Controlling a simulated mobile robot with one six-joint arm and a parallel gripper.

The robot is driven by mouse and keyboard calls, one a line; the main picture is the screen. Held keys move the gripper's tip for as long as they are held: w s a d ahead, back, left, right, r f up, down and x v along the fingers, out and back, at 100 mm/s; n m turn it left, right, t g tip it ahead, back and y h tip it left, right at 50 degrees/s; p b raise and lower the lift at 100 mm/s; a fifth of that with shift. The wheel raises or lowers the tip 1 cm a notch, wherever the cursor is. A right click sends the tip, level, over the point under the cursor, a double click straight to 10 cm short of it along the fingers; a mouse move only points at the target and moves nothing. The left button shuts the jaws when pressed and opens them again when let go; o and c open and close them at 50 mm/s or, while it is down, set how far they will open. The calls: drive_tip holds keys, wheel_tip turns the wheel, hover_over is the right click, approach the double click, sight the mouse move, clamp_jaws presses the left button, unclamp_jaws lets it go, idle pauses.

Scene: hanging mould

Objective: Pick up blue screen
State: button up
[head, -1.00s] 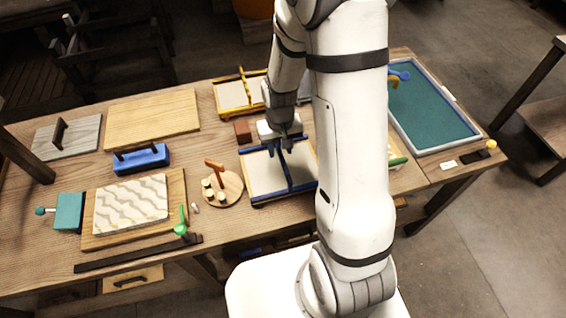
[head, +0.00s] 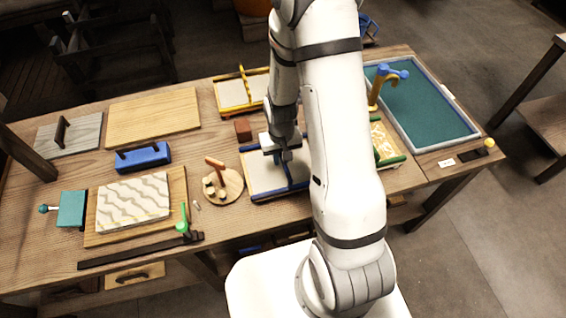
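The blue screen (head: 268,198) is a pale panel with a blue frame and a raised blue bar across its middle. My gripper (head: 284,156) points down over the screen, at the far part of the blue bar. Its fingers are small and partly merge with the bar, so I cannot tell whether they are open or touching it. My arm hides the right part of the screen.
A yellow-framed screen (head: 231,97) lies behind, with a red-brown block (head: 243,130) nearby. A round board (head: 228,190) with small pieces is just left. A green-ended frame (head: 384,143) and teal tray (head: 420,112) lie right of my arm.

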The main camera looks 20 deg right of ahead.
clamp_jaws()
